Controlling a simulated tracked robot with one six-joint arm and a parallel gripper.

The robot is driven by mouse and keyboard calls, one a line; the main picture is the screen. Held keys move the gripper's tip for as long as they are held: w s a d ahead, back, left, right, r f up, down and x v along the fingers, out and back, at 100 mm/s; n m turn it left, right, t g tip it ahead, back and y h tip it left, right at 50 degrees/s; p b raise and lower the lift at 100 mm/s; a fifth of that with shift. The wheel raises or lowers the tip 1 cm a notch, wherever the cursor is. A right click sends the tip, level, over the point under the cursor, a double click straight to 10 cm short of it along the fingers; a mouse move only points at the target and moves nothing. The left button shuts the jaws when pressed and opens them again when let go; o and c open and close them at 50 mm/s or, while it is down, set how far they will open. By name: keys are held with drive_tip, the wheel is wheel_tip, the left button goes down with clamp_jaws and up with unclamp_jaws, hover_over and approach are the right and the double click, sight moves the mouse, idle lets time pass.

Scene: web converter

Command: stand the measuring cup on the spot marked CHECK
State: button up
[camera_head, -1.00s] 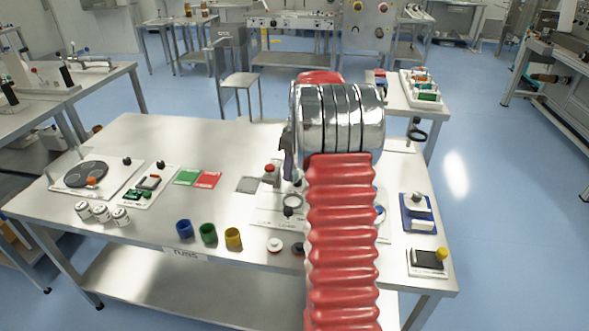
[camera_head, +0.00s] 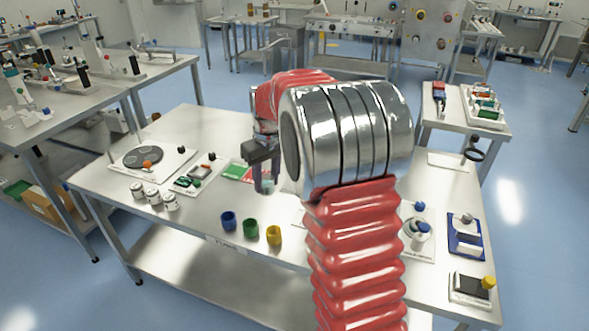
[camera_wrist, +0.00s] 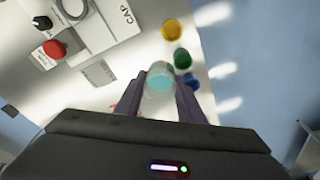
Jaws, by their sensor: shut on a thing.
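The measuring cup (camera_wrist: 160,84) is see-through with a teal tint, and shows between the fingers in the wrist view. My gripper (camera_wrist: 159,95) is shut on it. In the head view my gripper (camera_head: 264,178) hangs over the middle of the workbench (camera_head: 190,235), and the cup there is small and hard to make out. I cannot read a CHECK mark in either view. A plain grey square (camera_wrist: 98,73) lies left of the cup in the wrist view; no word is legible on it.
Blue (camera_head: 228,221), green (camera_head: 251,230) and yellow (camera_head: 273,235) cups stand along the bench's front edge. White jars (camera_head: 154,196) and a dark round plate (camera_head: 143,157) are at the left. My arm hides the bench middle.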

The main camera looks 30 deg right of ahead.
drive_tip(key=s+a+f+m, duration=0.1)
drive_tip(key=s+a+f, duration=0.1)
drive_tip(key=a, duration=1.3)
drive_tip(key=shift+f, duration=0.15)
